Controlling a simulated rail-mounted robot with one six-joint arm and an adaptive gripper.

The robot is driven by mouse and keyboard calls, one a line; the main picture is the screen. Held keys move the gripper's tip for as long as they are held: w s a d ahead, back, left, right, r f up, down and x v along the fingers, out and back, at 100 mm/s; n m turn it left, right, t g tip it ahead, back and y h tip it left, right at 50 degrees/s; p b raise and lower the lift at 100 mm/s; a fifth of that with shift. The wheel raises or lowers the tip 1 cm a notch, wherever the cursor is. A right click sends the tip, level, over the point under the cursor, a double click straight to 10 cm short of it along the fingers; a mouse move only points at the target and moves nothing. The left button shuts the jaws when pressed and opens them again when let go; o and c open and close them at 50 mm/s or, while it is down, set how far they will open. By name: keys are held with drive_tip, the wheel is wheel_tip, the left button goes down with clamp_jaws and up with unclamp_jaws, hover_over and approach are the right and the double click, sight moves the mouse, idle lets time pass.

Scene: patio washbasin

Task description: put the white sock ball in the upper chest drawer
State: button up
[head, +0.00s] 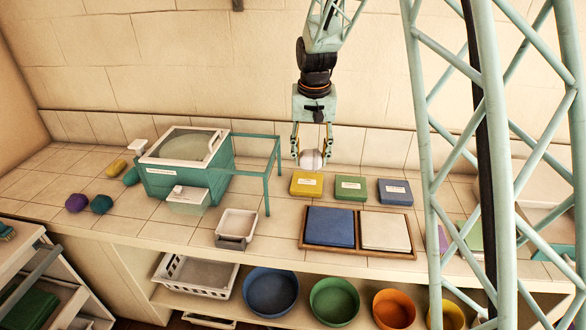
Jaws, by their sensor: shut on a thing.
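My gripper (312,155) points down above the tiled counter, shut on the white sock ball (312,160). The ball is held between the fingertips, above and behind the yellow block. A pale chest (22,240) is cut off at the lower left corner of the head view. Its upper part shows a teal item, and a green folded thing (28,312) lies lower down. A grey bar runs across its front. I cannot tell clearly which part is the upper drawer or how far it is open.
A teal bin with a white lid (178,145) and a teal frame (268,165) stand left of my gripper. Yellow, green and blue blocks and a two-panel wooden tray (358,252) are below and right. Coloured balls (76,203) lie far left. Bowls (271,291) sit on the lower shelf.

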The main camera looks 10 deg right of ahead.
sight(320, 154)
drive_tip(key=d, duration=0.1)
drive_tip(key=w+d+r+m, duration=0.1)
drive_tip(key=shift+d+r, duration=0.15)
drive_tip(key=shift+d, duration=0.55)
drive_tip(key=shift+a+f+b, duration=0.15)
drive_tip(key=shift+f+b, duration=0.55)
drive_tip(key=shift+b, duration=0.1)
drive_tip(key=shift+f+b, duration=1.45)
